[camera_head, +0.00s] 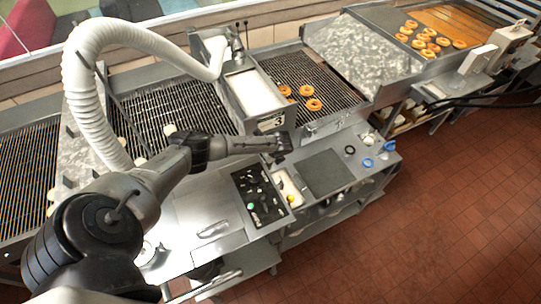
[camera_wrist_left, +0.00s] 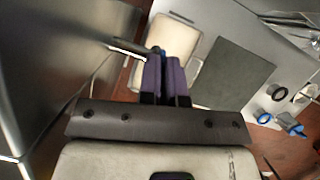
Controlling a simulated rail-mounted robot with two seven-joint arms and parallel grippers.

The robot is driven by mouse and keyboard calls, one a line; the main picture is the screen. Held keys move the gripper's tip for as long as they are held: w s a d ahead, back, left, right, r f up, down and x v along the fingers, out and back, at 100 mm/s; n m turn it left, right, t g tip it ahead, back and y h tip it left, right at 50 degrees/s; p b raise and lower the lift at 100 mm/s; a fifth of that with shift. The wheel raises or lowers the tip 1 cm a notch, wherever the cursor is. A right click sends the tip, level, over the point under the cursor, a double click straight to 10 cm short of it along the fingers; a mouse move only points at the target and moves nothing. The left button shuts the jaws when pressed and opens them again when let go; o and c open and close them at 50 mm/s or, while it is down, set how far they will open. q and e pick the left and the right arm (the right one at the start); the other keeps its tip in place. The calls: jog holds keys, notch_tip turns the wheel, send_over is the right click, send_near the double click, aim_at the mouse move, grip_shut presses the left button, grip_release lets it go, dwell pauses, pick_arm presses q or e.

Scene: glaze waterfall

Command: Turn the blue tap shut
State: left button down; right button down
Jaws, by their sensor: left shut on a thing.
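My left gripper (camera_head: 281,147) reaches over the counter beside the glazing unit (camera_head: 255,92). In the head view the tap is hidden by the gripper. My right gripper is in neither view.
Below the gripper are a control panel (camera_head: 259,196), a pale tray (camera_head: 286,188) and a dark grey mat (camera_head: 325,173). Loose blue parts (camera_head: 367,162) lie on the counter's right side. Donuts (camera_head: 313,104) rest on the rack behind. The red tiled floor at right is clear.

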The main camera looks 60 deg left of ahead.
pick_arm(q)
jog(key=shift+m+t+p, duration=0.3)
jog(key=shift+m+t, duration=0.1)
jog(key=shift+m, duration=0.7)
jog(key=c, duration=1.3)
grip_release()
jog(key=shift+r, duration=0.1)
jog(key=b+v, duration=0.1)
jog(key=v, duration=1.2)
jog(key=shift+r, duration=0.3)
jog(key=shift+s+d, duration=0.1)
jog(key=shift+s, duration=0.05)
